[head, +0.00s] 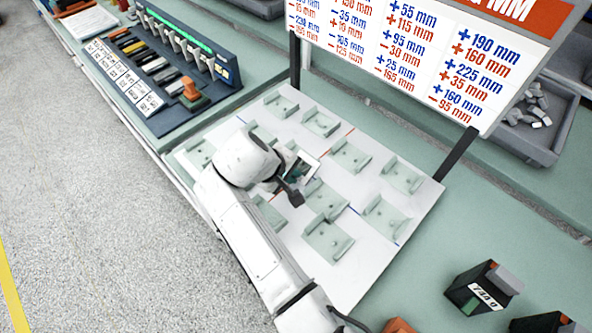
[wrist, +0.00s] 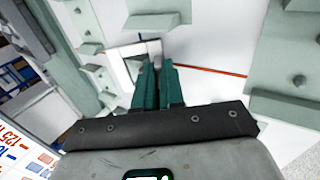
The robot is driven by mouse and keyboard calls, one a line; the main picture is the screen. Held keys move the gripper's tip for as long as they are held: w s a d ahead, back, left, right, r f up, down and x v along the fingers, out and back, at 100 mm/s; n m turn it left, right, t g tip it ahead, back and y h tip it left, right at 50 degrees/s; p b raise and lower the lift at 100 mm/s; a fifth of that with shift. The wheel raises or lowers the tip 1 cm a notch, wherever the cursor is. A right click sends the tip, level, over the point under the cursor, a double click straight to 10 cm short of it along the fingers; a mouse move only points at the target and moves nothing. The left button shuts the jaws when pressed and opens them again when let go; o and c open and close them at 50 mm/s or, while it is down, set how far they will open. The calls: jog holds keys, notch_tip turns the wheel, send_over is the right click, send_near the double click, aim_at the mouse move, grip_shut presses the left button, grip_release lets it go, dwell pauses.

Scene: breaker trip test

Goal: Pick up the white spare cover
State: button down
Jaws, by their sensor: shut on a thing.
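The white spare cover (wrist: 136,52) is a small square piece with a raised rim. In the wrist view it is at the tips of my gripper's green fingers (wrist: 158,68), which are close together and shut on it. In the head view the cover (head: 309,163) shows as a pale square over the white board, beside my gripper (head: 290,180). The fingers hide part of the cover. I cannot tell whether it touches the board.
The white board (head: 362,262) carries several pale green brackets (head: 328,241) around my gripper. A sign with numbers (head: 420,55) stands on dark posts behind it. A breaker rack (head: 165,65) is at upper left, a grey bin (head: 530,120) at right, and a black block (head: 482,288) at lower right.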

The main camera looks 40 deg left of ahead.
jog(key=shift+r, duration=0.4)
notch_tip(320, 180, up, 2)
jog(key=shift+r+b, duration=0.1)
jog(key=shift+b, duration=0.55)
jog(key=s+d+r+p, duration=0.3)
jog(key=s+r+p, duration=0.1)
jog(key=s+r, duration=0.6)
jog(key=shift+s+p, duration=0.4)
jog(key=shift+s, duration=1.45)
jog(key=shift+w, duration=0.15)
